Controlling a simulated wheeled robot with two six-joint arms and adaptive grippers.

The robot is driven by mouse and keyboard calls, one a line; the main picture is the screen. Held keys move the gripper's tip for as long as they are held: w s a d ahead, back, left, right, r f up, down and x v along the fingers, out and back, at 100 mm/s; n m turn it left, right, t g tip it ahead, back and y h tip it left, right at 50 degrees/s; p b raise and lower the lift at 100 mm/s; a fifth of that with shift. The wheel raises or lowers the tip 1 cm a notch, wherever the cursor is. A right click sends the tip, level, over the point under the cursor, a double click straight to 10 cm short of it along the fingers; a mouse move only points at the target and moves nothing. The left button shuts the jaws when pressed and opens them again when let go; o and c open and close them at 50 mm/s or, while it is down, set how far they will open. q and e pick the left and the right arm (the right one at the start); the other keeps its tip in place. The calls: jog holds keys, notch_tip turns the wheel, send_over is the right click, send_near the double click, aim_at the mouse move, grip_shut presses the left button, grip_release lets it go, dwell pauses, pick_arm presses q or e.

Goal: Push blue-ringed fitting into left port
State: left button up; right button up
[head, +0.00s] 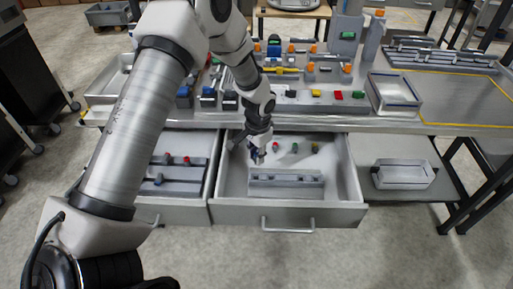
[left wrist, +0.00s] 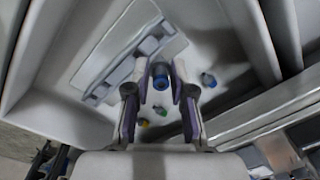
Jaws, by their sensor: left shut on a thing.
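My left gripper (head: 257,154) reaches down into the open middle drawer. In the left wrist view its fingers (left wrist: 160,86) are shut on a blue-ringed fitting (left wrist: 160,76), which is seen nearly end-on between the fingertips. A grey slotted block (head: 286,184) lies along the front of that drawer and also shows in the left wrist view (left wrist: 105,72). I cannot tell which opening is the left port. My right gripper is not in view.
A second open drawer (head: 150,207) is to the left. The bench (head: 440,113) above holds blocks, coloured parts and a grey bin (head: 395,105).

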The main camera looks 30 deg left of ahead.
pick_arm(q)
jog(key=shift+f, duration=0.25)
jog(key=b, duration=0.6)
send_over(256, 175)
jog(key=f, duration=0.6)
jog(key=shift+s+d, duration=0.35)
jog(key=shift+r, duration=0.15)
jog(key=shift+s, duration=0.1)
jog(key=shift+f+b, duration=0.3)
jog(key=shift+f, duration=1)
jog(key=shift+s+d+f, duration=0.1)
jog(key=shift+s+f, duration=0.1)
jog(key=shift+s, duration=0.1)
